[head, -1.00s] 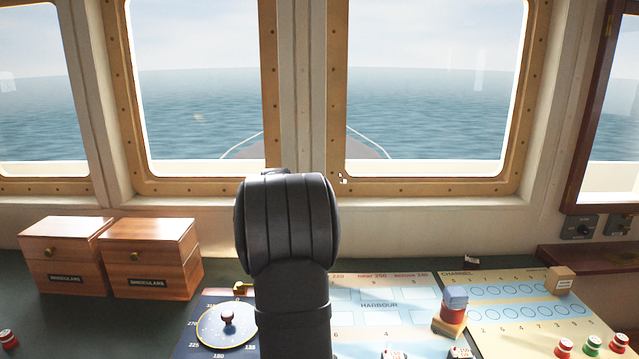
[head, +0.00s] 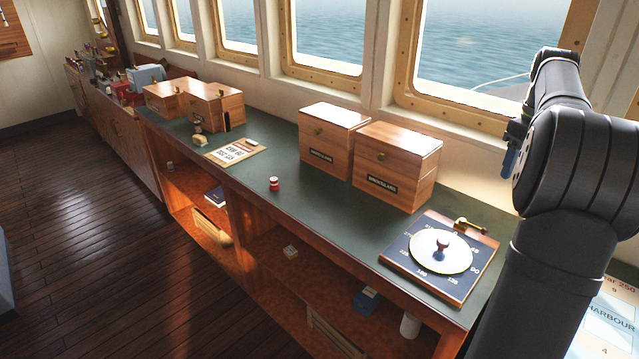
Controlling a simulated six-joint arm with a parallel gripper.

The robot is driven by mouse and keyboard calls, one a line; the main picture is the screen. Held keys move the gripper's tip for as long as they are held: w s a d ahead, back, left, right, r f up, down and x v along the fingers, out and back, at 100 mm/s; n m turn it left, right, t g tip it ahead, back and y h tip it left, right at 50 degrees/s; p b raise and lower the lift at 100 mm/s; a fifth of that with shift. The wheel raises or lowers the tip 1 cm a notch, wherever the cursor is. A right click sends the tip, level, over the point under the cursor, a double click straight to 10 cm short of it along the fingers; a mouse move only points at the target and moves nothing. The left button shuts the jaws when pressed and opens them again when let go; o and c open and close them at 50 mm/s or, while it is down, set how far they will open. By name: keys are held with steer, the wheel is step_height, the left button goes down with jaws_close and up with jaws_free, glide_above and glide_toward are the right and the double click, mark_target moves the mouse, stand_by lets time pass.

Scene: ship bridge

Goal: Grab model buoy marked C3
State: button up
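A small red-and-white piece (head: 274,184), which could be a model buoy, stands upright on the green counter (head: 290,215) in the head view. It is left of the wooden boxes and near the counter's front edge. I cannot read any mark on it, so I cannot tell whether it is C3. My dark arm fills the right side of the view. A small blue-and-black part shows at its left edge, but I cannot make out my gripper's fingers.
Two wooden binocular boxes (head: 333,138) (head: 397,165) stand by the windows. A compass-dial board (head: 440,255) lies near my arm. A clipboard (head: 236,152) lies further left. More boxes (head: 213,105) stand beyond it. Open shelves (head: 285,250) below hold small items.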

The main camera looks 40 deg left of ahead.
steer(key=s+a+n+t+y, duration=0.1)
steer(key=s+a, duration=0.1)
steer(key=a, duration=1.5)
steer(key=s+a+n+t+y, duration=0.1)
steer(key=s+a+t, duration=0.1)
steer(key=a, duration=1.4)
steer(key=s+a+y, duration=0.2)
steer(key=s+a, duration=0.6)
steer(key=a, duration=0.6)
steer(key=y, duration=0.2)
glide_above(274, 181)
steer(key=s+d, duration=0.1)
steer(key=d, duration=0.1)
steer(key=shift+n, duration=0.4)
steer(key=f, duration=2)
steer(key=shift+d+f, duration=0.2)
steer(key=shift+f, duration=0.1)
steer(key=shift+s+d+f+x, duration=0.1)
steer(key=shift+x, duration=0.9)
steer(key=shift+s+d+f+x, duration=0.1)
steer(key=shift+x, duration=0.9)
steer(key=shift+s+d+f+x, duration=0.1)
steer(key=shift+x, duration=0.95)
